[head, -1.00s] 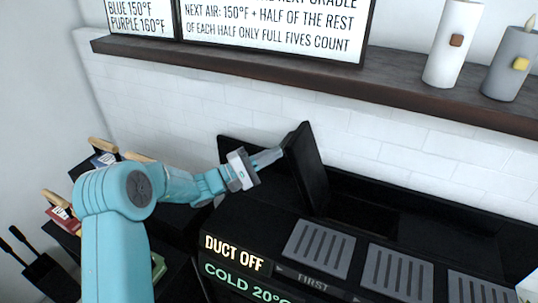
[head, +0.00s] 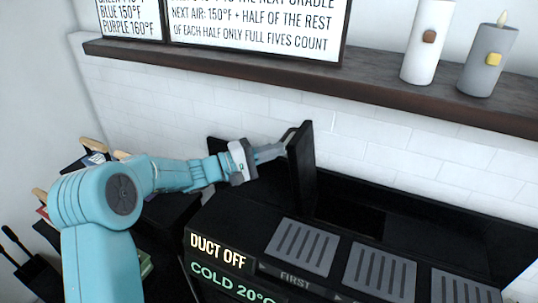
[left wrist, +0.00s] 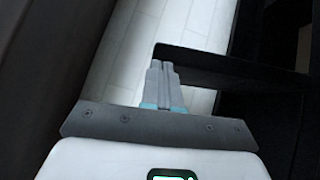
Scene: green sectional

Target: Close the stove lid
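The stove lid (head: 306,172) is a black panel standing nearly upright, edge-on, above the black stove (head: 225,228) in the head view. An opening in the stove top lies to its right. My left gripper (head: 283,149) reaches in from the left, its tips at the upper left side of the lid; they look touching or very close. In the left wrist view its two fingers (left wrist: 161,72) are pressed together with nothing visible between them. A dark bar (left wrist: 235,70) lies just beyond the tips, probably part of the lid. My right gripper is not in view.
A dark wooden shelf (head: 300,80) with signs and candles (head: 428,42) runs along the white tile wall above. Grey slotted plates (head: 302,246) line the stove front beside lit text. Books and utensils stand at the left.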

